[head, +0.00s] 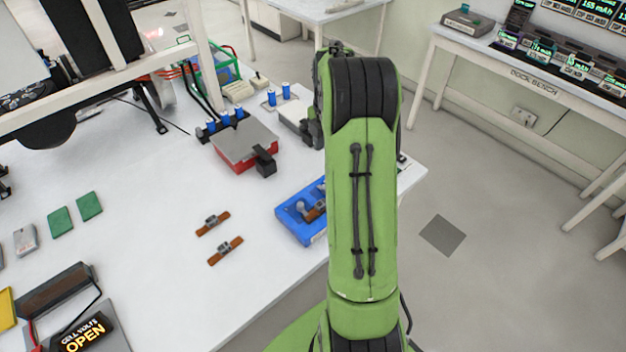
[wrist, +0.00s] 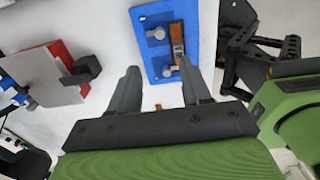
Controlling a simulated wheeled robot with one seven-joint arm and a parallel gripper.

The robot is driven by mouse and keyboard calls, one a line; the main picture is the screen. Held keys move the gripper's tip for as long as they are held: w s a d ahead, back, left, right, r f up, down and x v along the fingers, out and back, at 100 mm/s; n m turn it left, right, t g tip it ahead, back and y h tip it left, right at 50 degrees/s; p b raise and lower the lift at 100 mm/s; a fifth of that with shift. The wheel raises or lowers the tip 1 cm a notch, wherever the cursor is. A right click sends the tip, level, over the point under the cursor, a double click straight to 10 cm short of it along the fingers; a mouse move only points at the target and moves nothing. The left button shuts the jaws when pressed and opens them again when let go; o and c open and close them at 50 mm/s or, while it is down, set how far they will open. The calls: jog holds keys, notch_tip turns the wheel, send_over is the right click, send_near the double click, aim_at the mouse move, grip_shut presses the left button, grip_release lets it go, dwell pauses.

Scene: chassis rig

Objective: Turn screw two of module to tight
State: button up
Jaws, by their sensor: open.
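A blue plate (head: 302,230) lies near the table's right edge, partly hidden behind my green arm in the head view. The wrist view shows the blue plate (wrist: 141,24) more fully, with a brown strip (wrist: 178,31) along its right side and two grey screw-like knobs, an upper one (wrist: 155,34) and a lower one (wrist: 169,71). I cannot tell which knob is screw two or how tight either is. My gripper (wrist: 158,64) is open and empty. Its fingertips appear either side of the plate's lower end, apart from the knobs. The arm hides it in the head view.
A red box with a grey lid (head: 243,146) and black block (head: 265,161) stands left of the plate. Two brown strips (head: 212,222) (head: 225,250) lie nearby. Green cards (head: 60,221) lie further left. A frame post (head: 199,45) rises behind. The middle tabletop is mostly clear.

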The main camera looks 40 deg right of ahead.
aim_at(323, 187)
notch_tip(323, 187, down, 15)
jog(key=shift+r+b, duration=0.2)
jog(key=shift+b, duration=0.35)
grip_shut()
